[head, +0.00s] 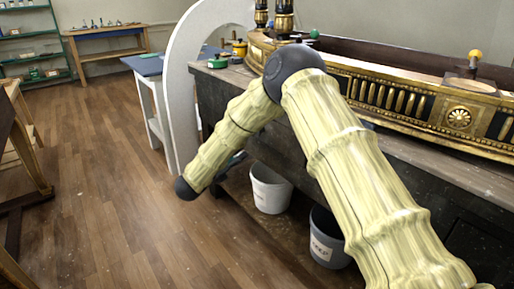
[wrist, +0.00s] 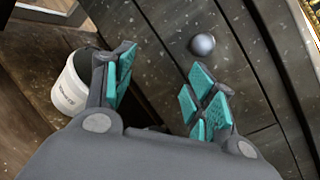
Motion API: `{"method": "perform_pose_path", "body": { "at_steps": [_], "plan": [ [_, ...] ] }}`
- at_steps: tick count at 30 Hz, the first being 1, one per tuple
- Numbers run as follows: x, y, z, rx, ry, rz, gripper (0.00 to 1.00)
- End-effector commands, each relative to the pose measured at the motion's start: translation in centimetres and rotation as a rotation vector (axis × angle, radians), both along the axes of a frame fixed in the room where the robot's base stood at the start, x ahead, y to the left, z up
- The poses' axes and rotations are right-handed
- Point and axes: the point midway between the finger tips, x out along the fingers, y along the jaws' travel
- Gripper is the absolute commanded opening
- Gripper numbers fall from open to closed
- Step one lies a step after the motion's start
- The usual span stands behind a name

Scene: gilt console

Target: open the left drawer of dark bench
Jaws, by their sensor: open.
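The dark bench (head: 210,98) stands under the gilt console, its front partly hidden by my arm in the head view. In the wrist view a dark drawer front (wrist: 183,20) carries a round grey metal knob (wrist: 203,45). Thin seams run along the drawer's edges, and no gap shows there. My gripper (wrist: 166,72) is open, with teal pads on both fingers and nothing between them. The knob lies beyond the fingertips, nearer the right finger, and appears apart from them. In the head view my gripper is mostly hidden behind my arm.
A white bucket (head: 270,190) stands on the low shelf under the bench; it also shows in the wrist view (wrist: 72,85). A second bucket (head: 328,240) stands nearer. A pale arched piece (head: 181,100) stands at the bench's left end.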

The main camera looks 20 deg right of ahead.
Motion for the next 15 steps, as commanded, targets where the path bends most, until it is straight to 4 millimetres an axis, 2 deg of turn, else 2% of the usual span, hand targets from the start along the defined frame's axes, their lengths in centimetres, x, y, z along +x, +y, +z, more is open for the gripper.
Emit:
{"method": "perform_pose_path", "body": {
  "at_steps": [1, 6, 10, 15],
  "plan": [
    [0.5, 0.0, 0.0, 0.049, -0.088, -0.051, 0.56],
    [0.8, -0.1, 3.1, 0.191, -0.353, -0.207, 0.56],
    [0.7, -0.1, 4.7, 0.257, -0.485, -0.283, 0.56],
    [0.5, -0.2, 5.7, 0.293, -0.560, -0.327, 0.56]
  ]
}}
